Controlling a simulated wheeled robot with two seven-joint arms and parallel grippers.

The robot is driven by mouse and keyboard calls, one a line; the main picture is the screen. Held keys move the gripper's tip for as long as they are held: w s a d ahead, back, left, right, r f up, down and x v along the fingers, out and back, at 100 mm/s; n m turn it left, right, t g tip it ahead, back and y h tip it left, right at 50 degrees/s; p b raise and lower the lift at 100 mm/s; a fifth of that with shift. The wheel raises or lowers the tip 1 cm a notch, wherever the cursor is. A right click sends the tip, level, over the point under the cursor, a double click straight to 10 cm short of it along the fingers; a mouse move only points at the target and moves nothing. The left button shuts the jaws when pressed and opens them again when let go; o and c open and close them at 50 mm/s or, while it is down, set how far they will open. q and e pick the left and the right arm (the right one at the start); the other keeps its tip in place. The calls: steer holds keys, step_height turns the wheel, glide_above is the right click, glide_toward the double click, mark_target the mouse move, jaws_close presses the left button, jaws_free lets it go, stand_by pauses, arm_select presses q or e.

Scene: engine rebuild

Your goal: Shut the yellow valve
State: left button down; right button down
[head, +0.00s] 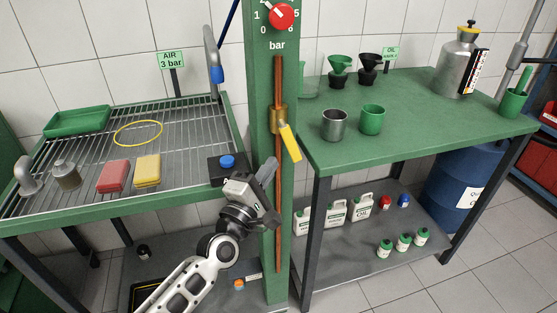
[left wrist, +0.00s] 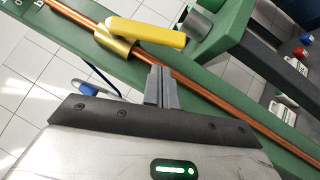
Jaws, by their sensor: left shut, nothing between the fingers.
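The yellow valve handle (head: 289,141) sits on a brass valve body (head: 277,120) on the upright copper pipe (head: 278,200) of the green post. The handle hangs down and to the right, at a slant to the pipe. My left gripper (head: 270,168) is shut and empty, just below and left of the handle's lower end. In the left wrist view, the handle (left wrist: 150,33) and brass body (left wrist: 117,43) lie beyond the shut fingertips (left wrist: 160,76). The fingers appear close to the pipe; I cannot tell whether they touch. My right gripper is not in view.
A red knob (head: 281,17) with a bar scale is above the valve. The green table (head: 430,120) on the right holds cups and funnels. The rack table (head: 90,140) on the left holds sponges, a green tray and a black box with a blue knob (head: 228,161).

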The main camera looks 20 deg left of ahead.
arm_select(q)
steer(key=shift+w+d+r, duration=0.2)
steer(key=shift+w+d, duration=0.1)
steer(key=shift+d, duration=0.2)
steer(key=shift+w+d+r, duration=0.2)
steer(key=shift+w+d, duration=0.1)
steer(key=shift+d, duration=0.15)
